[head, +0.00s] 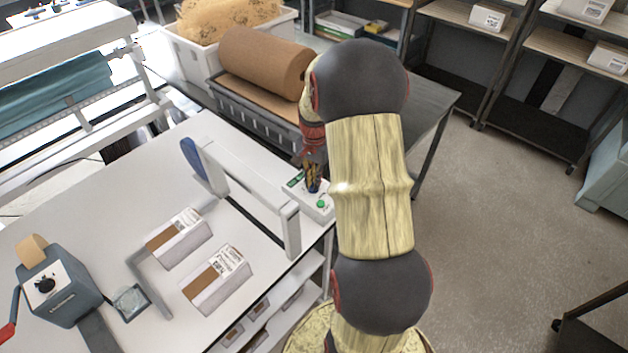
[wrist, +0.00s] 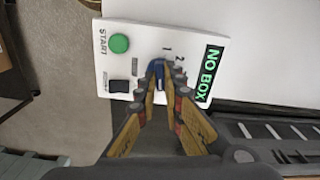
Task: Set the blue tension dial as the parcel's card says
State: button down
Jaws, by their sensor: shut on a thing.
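The white control panel (head: 325,211) sits at the table's right edge. In the wrist view the panel (wrist: 118,48) shows a green START button (wrist: 119,43), a black switch (wrist: 120,86), a lit NO BOX display (wrist: 208,73) and the numbers 1 and 2. The blue tension dial (wrist: 158,70) is between the fingertips of my gripper (wrist: 161,84), which is shut on it. The fingers hide much of the dial, so I cannot tell its setting. In the head view my gripper (head: 313,180) is over the panel. Two white parcels (head: 216,280) (head: 178,238) lie on the table; their printing is too small to read.
A white arch (head: 246,196) stands left of the panel. A grey dispenser (head: 53,284) is at the front left. A brown paper roll (head: 265,62) rests over a grey crate behind the panel. The floor on the right is mostly clear.

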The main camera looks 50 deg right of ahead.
jog(key=shift+n, duration=0.3)
jog(key=n, duration=0.3)
jog(key=shift+r+p, duration=0.1)
jog(key=shift+p, duration=0.3)
jog(key=shift+w+n, duration=0.1)
jog(key=shift+n, duration=2)
jog(key=c, duration=1.9)
grip_release()
notch_tip(320, 180, up, 12)
jog(key=shift+f, duration=0.1)
